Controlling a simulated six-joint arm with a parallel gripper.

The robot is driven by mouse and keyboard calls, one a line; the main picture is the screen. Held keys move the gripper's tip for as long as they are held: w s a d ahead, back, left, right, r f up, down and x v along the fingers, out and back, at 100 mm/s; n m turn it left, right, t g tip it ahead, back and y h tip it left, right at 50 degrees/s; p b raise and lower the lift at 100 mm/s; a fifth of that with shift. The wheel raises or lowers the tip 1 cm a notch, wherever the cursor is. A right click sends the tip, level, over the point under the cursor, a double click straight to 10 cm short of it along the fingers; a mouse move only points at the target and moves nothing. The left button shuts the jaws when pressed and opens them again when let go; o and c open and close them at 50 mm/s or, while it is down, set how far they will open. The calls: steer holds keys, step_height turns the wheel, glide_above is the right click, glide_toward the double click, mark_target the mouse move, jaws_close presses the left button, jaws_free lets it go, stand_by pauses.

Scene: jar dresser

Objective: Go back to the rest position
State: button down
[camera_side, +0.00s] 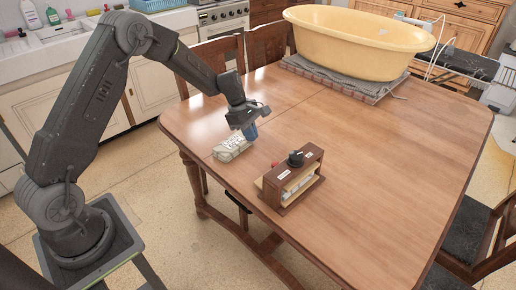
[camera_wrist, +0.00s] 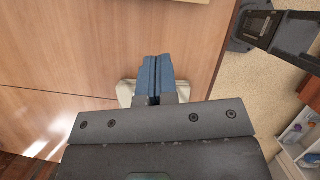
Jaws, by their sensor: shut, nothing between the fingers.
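My gripper (camera_side: 251,132) is over the near left part of the wooden table in the side view. Its blue fingers are together and empty; in the wrist view the gripper (camera_wrist: 156,62) also shows closed. A pale packet with dark writing (camera_side: 231,150) lies on the table just below and left of the fingertips. In the wrist view the packet (camera_wrist: 126,92) is mostly hidden behind the fingers. I cannot tell if the fingertips touch it. A small brown wooden dresser (camera_side: 297,185) stands to the right of the gripper, with a black knobbed object (camera_side: 296,158) on top.
The wooden table (camera_side: 400,150) has clear room on its right side. A large yellow tub (camera_side: 350,40) stands on a folded grey cloth at the back. Wooden chairs (camera_side: 222,55) stand along the left edge. A sink counter (camera_side: 60,60) is behind my arm.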

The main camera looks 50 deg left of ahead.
steer(key=s+d+r+m+t+y, duration=0.1)
steer(key=s+d+r+m, duration=0.2)
steer(key=s+r+m, duration=0.5)
steer(key=s+d+r+m+t+y, duration=0.1)
steer(key=s+d+r+m, duration=0.3)
steer(key=r, duration=0.8)
steer(key=s+d+r+m+t+y, duration=0.1)
steer(key=s+m, duration=0.8)
steer(key=s, duration=0.9)
step_height(320, 180, up, 2)
steer(key=shift+s+d+r+t+y, duration=0.15)
steer(key=shift+s+t+y, duration=0.15)
steer(key=shift+t+y, duration=0.35)
steer(key=c, duration=1.9)
jaws_free()
